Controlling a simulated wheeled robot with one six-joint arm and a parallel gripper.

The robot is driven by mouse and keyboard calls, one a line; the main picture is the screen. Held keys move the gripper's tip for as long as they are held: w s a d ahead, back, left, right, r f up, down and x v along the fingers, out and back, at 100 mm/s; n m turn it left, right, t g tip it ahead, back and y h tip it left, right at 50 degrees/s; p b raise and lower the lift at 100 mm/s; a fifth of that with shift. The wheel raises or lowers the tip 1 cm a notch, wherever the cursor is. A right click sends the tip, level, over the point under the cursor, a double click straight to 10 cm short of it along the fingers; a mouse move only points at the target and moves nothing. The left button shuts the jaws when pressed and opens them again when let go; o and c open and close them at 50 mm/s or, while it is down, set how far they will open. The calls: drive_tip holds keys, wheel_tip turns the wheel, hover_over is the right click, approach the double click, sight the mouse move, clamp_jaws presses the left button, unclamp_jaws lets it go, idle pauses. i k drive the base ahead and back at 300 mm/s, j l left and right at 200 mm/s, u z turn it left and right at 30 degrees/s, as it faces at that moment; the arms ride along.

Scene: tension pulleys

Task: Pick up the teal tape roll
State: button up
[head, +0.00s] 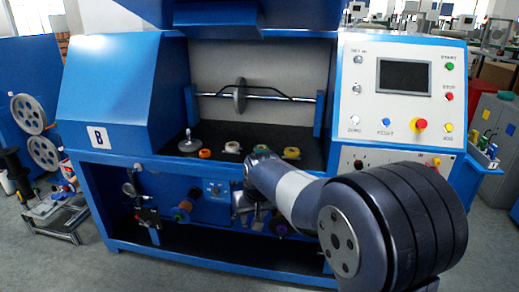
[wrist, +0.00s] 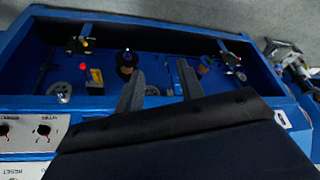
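My arm may hide more of the shelf. My gripper (wrist: 160,82) is open in the wrist view, with nothing seen between its two dark fingers. It points at the machine's lower front. In the head view it is mostly hidden by my arm.
A grey spindle disc (head: 189,143) stands at the shelf's left end. A shaft with a grey wheel (head: 240,96) crosses above the shelf. The control panel (head: 404,85) is at right. Pulleys and fittings, including an orange-brown spool (head: 184,205), stick out of the lower front.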

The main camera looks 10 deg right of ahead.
sight(261, 148)
drive_tip(key=i+l+u, duration=0.3)
drive_tip(key=i+l, duration=0.55)
drive_tip(key=i+l+u, duration=0.25)
drive_tip(key=i+l, duration=0.7)
drive_tip(key=l, duration=0.15)
